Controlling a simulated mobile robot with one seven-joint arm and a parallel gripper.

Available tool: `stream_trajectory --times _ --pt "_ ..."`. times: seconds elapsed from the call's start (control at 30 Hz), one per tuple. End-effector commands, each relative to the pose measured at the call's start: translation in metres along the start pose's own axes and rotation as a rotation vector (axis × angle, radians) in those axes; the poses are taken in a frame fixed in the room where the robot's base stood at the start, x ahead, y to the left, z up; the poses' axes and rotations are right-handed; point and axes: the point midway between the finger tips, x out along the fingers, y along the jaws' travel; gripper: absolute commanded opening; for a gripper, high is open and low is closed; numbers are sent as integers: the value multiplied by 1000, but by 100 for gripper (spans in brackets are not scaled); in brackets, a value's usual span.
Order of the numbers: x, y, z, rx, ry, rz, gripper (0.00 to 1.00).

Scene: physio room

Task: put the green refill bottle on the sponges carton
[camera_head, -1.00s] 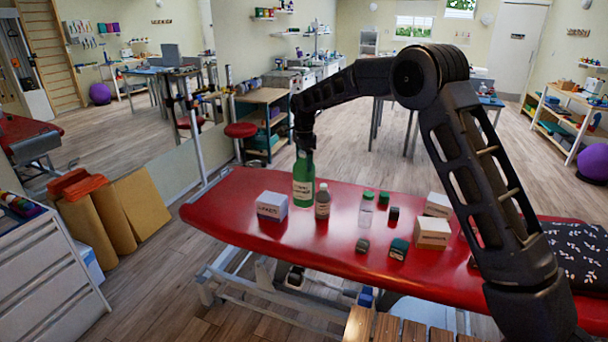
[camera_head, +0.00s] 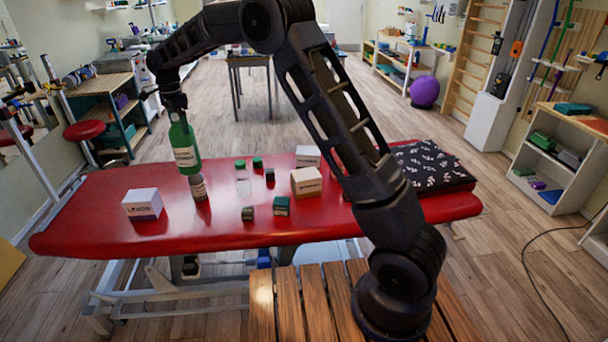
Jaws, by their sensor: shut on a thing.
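The green refill bottle (camera_head: 185,148) is upright in my gripper (camera_head: 175,108), which is shut on its neck. The bottle is held above the red treatment table, and its lower end overlaps the top of a small brown bottle (camera_head: 199,189) in the picture. Several cartons stand on the table: a white and purple one (camera_head: 142,205) at the left, a cream one (camera_head: 307,183) right of the middle, and a white one (camera_head: 307,155) behind that. Their labels are too small to read surely, so I cannot tell which is the sponges carton.
The red table (camera_head: 110,240) also bears a clear bottle with a green lid (camera_head: 243,180), small dark boxes (camera_head: 282,206) and a patterned black cushion (camera_head: 428,168). My arm crosses over the table's right part. The table's front left is bare.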

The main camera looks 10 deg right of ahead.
Motion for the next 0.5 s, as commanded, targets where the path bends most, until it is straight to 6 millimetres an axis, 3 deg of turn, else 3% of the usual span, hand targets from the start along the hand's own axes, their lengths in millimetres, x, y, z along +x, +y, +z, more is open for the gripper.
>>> stream_trajectory --times 0.27,0.5 --pt "-23 22 -96 132 2 -3 6" --pt "-40 53 -181 256 2 -3 6"
